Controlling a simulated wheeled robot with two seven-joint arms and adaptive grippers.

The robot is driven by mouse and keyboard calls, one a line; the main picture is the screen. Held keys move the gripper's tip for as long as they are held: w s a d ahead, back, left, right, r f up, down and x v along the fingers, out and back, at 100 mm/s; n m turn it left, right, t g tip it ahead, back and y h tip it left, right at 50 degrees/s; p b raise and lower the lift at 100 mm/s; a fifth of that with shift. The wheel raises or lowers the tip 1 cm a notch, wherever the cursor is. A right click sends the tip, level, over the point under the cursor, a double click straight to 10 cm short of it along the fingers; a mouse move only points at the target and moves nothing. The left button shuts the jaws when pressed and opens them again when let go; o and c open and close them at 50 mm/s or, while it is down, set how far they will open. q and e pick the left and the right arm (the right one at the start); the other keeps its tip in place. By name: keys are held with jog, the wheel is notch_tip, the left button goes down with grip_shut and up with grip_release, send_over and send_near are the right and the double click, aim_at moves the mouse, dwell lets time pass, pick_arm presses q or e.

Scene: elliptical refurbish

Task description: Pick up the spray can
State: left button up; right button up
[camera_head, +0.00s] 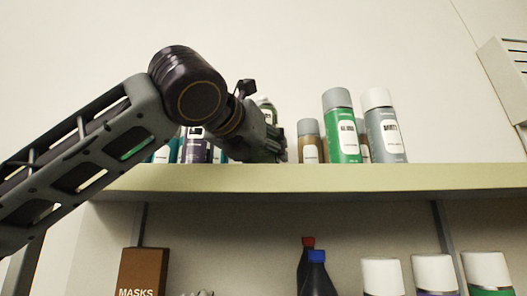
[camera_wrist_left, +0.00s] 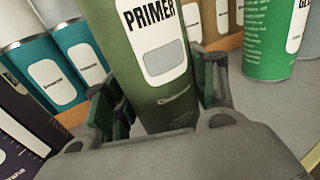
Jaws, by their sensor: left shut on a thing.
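A dark green spray can labelled PRIMER (camera_wrist_left: 158,95) stands between the fingers of my left gripper (camera_wrist_left: 158,105) in the left wrist view. The fingers close on both sides of its lower part. In the head view my left gripper (camera_head: 272,146) is at the upper shelf and hides most of this can, whose top (camera_head: 267,106) shows above it. I cannot tell whether the can's base touches the shelf. My right gripper is not in view.
On the upper shelf (camera_head: 300,178), a green can (camera_head: 342,128), a grey can (camera_head: 384,128) and a brown can (camera_head: 310,142) stand to the right. Teal cans (camera_wrist_left: 82,52) and a purple can (camera_head: 195,147) stand to the left.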

aim_at(258, 103)
pick_arm(q)
jog(key=shift+r, duration=4.8)
jog(key=o, duration=0.4)
jog(key=c, duration=0.8)
jog(key=shift+c, duration=0.2)
jog(key=shift+f, duration=0.1)
